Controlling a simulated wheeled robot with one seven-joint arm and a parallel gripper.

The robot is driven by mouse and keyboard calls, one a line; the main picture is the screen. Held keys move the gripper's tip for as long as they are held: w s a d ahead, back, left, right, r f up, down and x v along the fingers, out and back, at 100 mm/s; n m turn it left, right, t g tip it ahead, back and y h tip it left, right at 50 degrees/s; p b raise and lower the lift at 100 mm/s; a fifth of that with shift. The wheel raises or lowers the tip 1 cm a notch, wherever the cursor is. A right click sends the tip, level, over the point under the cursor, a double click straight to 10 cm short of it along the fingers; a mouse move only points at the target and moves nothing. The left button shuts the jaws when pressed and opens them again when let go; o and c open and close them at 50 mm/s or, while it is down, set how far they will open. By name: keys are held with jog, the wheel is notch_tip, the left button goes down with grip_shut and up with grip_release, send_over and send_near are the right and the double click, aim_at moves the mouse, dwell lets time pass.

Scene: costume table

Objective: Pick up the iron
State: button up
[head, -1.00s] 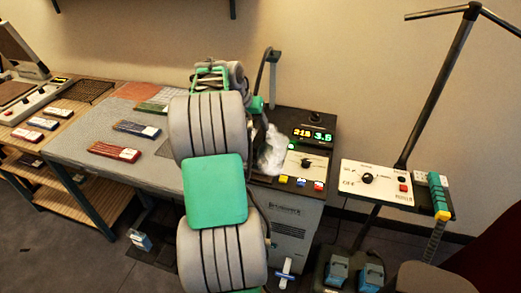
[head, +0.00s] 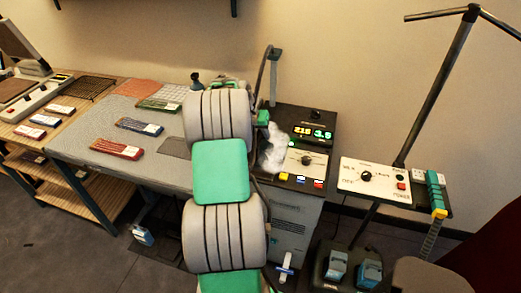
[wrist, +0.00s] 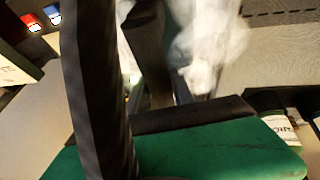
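I cannot make out the iron clearly in either view. In the head view my arm covers the place left of the steam station (head: 312,122), and my gripper is hidden behind it. White steam (head: 273,150) hangs just right of the arm. In the wrist view a dark green surface (wrist: 200,150) with a black edge fills the bottom, and dark upright bars (wrist: 95,90) stand in front of it. I cannot tell which of these parts belong to the iron. White steam (wrist: 208,45) is close behind them. Whether my gripper is open or shut does not show.
A black hose (head: 262,75) rises by the station. A small control panel (head: 375,180) stands right. A wooden shelf table (head: 60,125) stands left.

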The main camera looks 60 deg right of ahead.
grip_shut()
dwell(0.8)
jog(key=shift+w+d+r, duration=0.1)
jog(key=shift+d+r, duration=0.05)
